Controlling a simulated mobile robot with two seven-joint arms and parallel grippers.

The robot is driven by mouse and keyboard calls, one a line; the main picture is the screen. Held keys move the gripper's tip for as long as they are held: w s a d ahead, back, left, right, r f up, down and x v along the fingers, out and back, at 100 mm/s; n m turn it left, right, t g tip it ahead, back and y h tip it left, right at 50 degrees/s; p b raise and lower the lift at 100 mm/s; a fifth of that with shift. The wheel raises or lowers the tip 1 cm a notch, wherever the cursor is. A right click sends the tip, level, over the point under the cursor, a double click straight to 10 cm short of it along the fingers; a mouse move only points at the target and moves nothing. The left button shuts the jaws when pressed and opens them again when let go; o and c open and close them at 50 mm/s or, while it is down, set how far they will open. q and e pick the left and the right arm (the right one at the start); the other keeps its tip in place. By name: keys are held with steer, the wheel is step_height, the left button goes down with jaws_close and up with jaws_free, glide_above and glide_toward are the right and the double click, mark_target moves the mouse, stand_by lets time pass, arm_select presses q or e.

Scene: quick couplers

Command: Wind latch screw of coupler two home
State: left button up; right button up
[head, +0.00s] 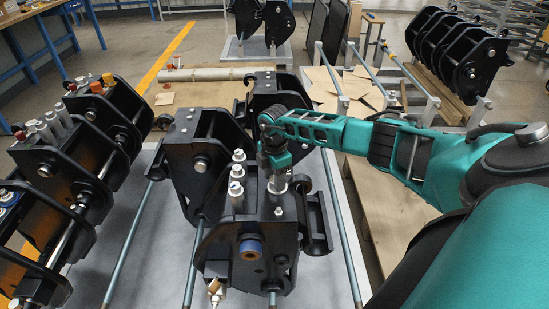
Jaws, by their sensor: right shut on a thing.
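Black quick couplers hang on steel rails in the middle of the head view. My right gripper (277,178) reaches in from the right and points down at the top of the front coupler (232,241). It is shut on what looks like the latch screw, a silver upright piece on that coupler's top; my fingers hide most of it. Several silver fittings (237,178) stand just left of the gripper. Another coupler (192,145) hangs right behind. No number shows, so I cannot tell which is coupler two. My left gripper is not in view.
A row of black couplers (75,170) with coloured caps stands on the left. A rack with more couplers (455,52) is at the back right. Cardboard sheets (345,88) lie behind my right arm. Grey table (135,270) shows between the rails.

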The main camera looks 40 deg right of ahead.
steer(key=shift+d, duration=0.1)
stand_by(0.3)
steer(key=o, duration=1)
steer(key=shift+o, duration=0.2)
step_height(320, 180, up, 13)
